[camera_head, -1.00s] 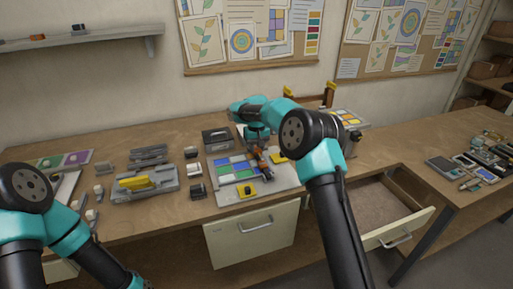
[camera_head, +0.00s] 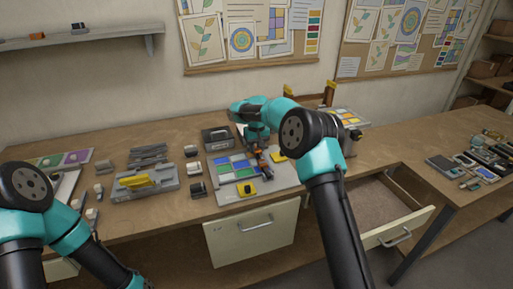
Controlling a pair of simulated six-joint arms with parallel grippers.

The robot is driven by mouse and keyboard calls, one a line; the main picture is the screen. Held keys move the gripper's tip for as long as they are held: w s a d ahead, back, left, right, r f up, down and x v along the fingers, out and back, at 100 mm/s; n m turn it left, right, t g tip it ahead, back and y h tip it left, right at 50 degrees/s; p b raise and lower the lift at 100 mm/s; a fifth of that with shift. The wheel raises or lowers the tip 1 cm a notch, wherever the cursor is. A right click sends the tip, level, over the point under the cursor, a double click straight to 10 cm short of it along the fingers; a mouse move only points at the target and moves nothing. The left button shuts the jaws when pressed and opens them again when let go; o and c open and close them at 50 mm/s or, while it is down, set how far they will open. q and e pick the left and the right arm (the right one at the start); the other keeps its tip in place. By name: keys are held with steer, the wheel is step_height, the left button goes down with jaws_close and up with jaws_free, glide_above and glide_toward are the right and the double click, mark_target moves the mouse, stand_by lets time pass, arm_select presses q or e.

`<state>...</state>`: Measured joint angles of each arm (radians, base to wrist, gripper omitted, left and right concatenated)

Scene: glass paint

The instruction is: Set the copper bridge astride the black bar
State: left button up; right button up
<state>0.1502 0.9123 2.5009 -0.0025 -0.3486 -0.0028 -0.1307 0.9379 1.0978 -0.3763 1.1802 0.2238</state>
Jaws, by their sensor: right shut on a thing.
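My right arm reaches over the table from the right. Its gripper (camera_head: 262,160) is low over the right part of the coloured glass panel, shut on a small copper-brown piece that looks like the copper bridge (camera_head: 265,153). The hand hides most of the piece. A dark strip on the panel (camera_head: 247,180), just below the gripper, may be the black bar; its right part is hard to make out. I cannot tell whether the bridge touches it. My left arm is at the lower left, with its gripper outside the picture.
The panel lies on a pale grey board (camera_head: 286,181). An open drawer (camera_head: 398,228) juts out at the right.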

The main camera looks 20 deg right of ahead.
steer(key=shift+f, duration=0.15)
steer(key=shift+f, duration=0.65)
steer(key=o, duration=1)
steer(key=shift+f, duration=0.1)
steer(key=shift+r, duration=0.2)
steer(key=shift+r, duration=3.35)
steer(key=shift+a, duration=0.15)
